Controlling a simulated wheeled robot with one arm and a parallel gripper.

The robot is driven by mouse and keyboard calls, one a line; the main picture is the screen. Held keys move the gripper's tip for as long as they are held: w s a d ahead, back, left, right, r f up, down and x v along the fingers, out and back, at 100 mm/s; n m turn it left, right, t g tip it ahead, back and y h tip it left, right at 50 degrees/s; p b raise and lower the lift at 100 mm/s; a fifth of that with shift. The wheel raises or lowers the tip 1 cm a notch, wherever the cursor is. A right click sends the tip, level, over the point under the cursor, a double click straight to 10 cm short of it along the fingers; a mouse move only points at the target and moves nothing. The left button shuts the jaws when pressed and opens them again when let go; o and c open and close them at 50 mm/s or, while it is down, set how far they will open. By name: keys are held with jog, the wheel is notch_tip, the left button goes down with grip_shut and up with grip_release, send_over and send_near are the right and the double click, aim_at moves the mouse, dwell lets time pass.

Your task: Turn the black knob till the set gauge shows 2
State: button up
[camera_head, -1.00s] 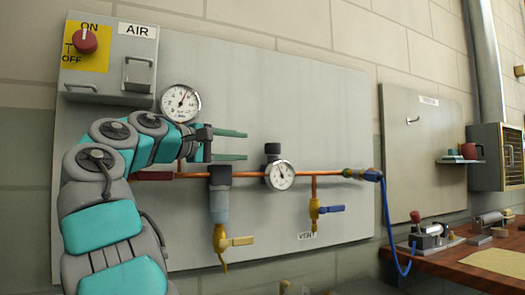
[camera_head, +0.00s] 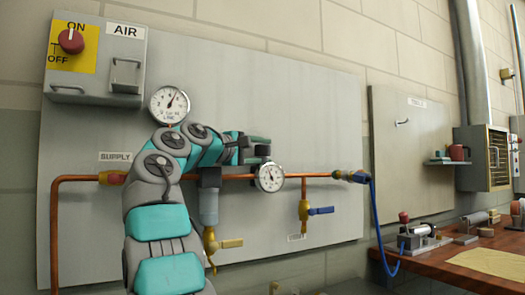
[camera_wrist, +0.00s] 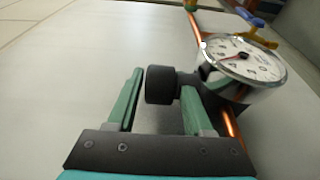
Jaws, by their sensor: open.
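The black knob (camera_wrist: 158,86) shows in the wrist view between the two green fingertips of my gripper (camera_wrist: 162,79). The jaws are open, with a gap at the left finger; the right finger overlaps the knob's edge, and I cannot tell if it touches. In the head view my gripper (camera_head: 258,148) is at the knob, just above the set gauge, and hides part of it. The round white set gauge (camera_head: 270,177) sits on the copper pipe under the knob. It also shows in the wrist view (camera_wrist: 243,58), tilted; its reading is not clear.
A yellow-handled valve (camera_head: 230,243) and a blue-handled vent valve (camera_head: 320,211) hang below the copper pipe (camera_head: 312,174). The red air switch (camera_head: 71,41) is at upper left. The panel above the knob is clear.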

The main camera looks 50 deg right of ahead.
jog(key=shift+c, duration=0.2)
grip_shut()
jog(key=shift+s+n+t+b, duration=0.1)
jog(key=shift+n+t+b, duration=0.25)
jog(key=shift+t, duration=0.45)
jog(key=shift+f+n+t, duration=0.15)
jog(key=shift+n+t, duration=0.1)
jog(key=shift+t, duration=0.05)
jog(key=shift+n+t+y, duration=0.5)
jog(key=shift+n+t, duration=0.8)
jog(key=shift+t, duration=0.7)
jog(key=shift+n+t+y+p, duration=0.2)
jog(key=shift+n+t+y, duration=1.05)
jog(key=shift+t, duration=0.55)
jog(key=shift+n+t+y+p, duration=0.15)
jog(key=shift+n+t+y, duration=0.8)
jog(key=shift+n+t, duration=0.7)
jog(key=shift+t, duration=0.25)
